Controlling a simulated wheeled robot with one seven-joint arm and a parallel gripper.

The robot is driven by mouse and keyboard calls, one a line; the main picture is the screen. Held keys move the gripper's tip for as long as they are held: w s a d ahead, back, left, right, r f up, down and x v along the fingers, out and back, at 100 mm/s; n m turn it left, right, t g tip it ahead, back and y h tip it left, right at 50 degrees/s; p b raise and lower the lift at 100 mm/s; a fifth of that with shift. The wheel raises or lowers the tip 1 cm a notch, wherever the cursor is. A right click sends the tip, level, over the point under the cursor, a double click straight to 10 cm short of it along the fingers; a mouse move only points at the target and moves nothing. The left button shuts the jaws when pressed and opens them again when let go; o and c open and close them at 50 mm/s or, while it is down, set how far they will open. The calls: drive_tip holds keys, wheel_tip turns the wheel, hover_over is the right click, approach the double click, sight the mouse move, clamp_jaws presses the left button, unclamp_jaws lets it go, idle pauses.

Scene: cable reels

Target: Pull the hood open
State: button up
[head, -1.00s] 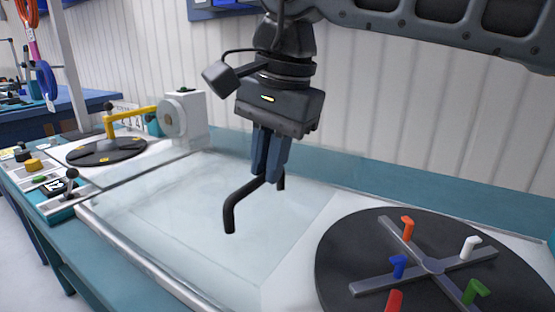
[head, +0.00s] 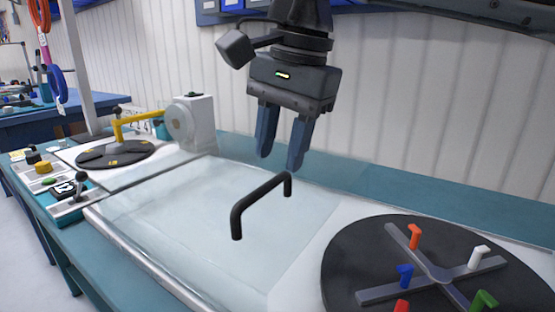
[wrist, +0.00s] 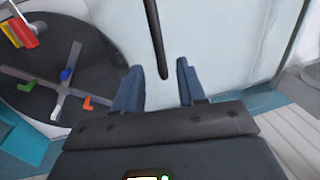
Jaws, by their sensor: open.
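The hood (head: 175,205) is a clear, flat, glassy cover lying closed in the middle of the bench. Its black bar handle (head: 262,203) stands up from the right part of the cover. My gripper (head: 280,165) is open and empty, above and behind the handle's far end in the head view. In the wrist view the handle (wrist: 157,40) runs up from between the two fingertips, and my gripper (wrist: 158,75) has a finger on either side of its line. The fingers do not close on it.
A black turntable (head: 340,262) with a grey cross and coloured pegs lies to the right. A second dark reel disc (head: 112,154) with a yellow arm stands at the far left, beside a white housing (head: 197,122). A ribbed wall closes off the back.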

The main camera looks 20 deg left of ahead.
drive_tip(key=shift+s+d+r, duration=0.1)
drive_tip(key=shift+d+r, duration=0.1)
drive_tip(key=shift+r, duration=0.85)
drive_tip(key=shift+s+d+r, duration=0.1)
drive_tip(key=shift+d+r, duration=0.1)
drive_tip(key=shift+r, duration=0.85)
